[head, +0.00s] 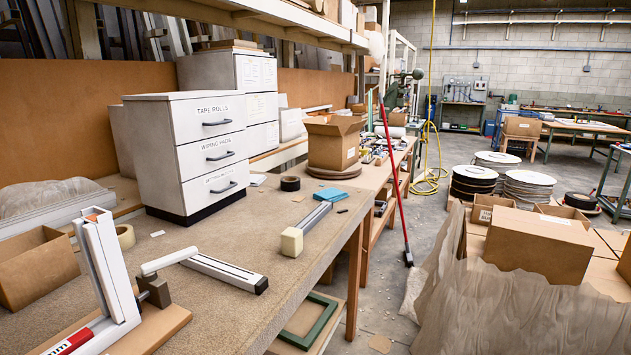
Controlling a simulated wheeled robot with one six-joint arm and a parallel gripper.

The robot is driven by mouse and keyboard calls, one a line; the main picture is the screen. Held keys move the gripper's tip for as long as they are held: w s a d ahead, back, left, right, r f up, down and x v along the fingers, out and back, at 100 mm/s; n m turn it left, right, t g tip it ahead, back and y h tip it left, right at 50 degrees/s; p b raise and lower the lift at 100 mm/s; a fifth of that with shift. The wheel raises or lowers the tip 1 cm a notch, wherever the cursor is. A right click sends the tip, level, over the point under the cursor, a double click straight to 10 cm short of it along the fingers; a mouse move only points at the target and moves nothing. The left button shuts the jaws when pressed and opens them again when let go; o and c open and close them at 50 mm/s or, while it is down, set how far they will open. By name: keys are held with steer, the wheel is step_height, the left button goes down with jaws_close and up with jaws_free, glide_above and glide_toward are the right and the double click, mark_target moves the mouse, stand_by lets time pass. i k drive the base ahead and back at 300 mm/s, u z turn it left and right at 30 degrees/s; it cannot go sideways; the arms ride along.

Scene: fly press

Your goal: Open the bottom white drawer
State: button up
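A white three-drawer cabinet (165,150) stands on the workbench at left of centre in the head view, on a black base. Its bottom drawer (208,195) is shut, with a dark bar handle (223,188) and a label too small to read surely. The middle drawer (212,157), labelled "WIPING PADS", and the top drawer (207,118), labelled "TAPE ROLLS", are also shut. The drawer fronts face right and towards me. My gripper is not in view.
On the workbench (240,238), a white profile with a pale block end (292,241), a black tape roll (290,183) and blue pads (334,195) lie beyond some bare surface. A white upright frame piece (108,265) stands at front left.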

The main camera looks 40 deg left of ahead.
mark_target(197, 193)
steer(key=i, duration=1.55)
steer(key=u, duration=0.95)
steer(key=i, duration=0.8)
steer(key=u, duration=1.35)
steer(key=i, duration=0.5)
steer(key=u, duration=0.4)
